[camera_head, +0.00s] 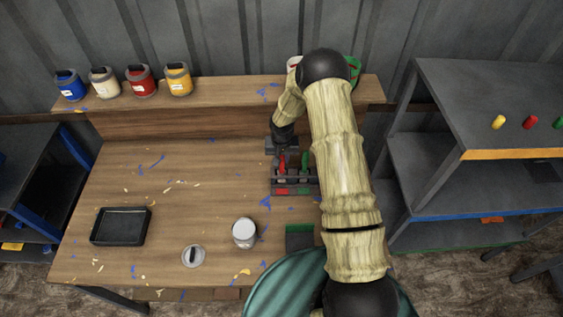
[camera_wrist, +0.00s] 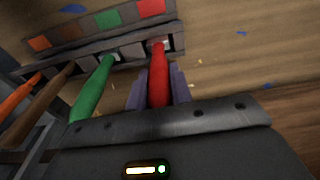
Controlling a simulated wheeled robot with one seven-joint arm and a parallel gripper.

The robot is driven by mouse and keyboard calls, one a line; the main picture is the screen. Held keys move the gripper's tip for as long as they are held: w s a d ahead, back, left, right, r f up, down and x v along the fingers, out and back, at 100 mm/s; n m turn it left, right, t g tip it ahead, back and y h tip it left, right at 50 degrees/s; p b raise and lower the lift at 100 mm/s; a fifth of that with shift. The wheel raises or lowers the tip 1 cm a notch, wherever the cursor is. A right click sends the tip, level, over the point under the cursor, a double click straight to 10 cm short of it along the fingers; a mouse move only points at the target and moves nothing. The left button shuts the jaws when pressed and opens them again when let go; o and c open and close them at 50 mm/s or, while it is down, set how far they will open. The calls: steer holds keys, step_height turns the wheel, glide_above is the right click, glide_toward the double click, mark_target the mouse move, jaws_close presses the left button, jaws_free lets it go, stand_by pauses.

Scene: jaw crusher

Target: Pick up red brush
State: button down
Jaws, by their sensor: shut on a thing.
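The red brush (camera_wrist: 158,72) stands in the dark rack (camera_wrist: 178,42) at its end slot, beside a red label, in the wrist view. My gripper (camera_wrist: 159,88) is shut on its red handle, with one finger on each side. The brush's lower end is at the rack's slot; its bristles are hidden. In the head view, my gripper (camera_head: 283,146) is above the rack's far left part, and the red handle (camera_head: 282,163) shows just below it.
A green brush (camera_wrist: 95,88) stands close beside the red one, with brown (camera_wrist: 38,105) and orange (camera_wrist: 17,98) brushes beyond. A black tray (camera_head: 121,227), a pale can (camera_head: 244,232) and a lid (camera_head: 194,256) are on the workbench. Paint pots line the back shelf.

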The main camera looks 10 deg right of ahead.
step_height(320, 180, up, 10)
steer(key=b, duration=0.3)
steer(key=shift+f, duration=0.1)
stand_by(1.2)
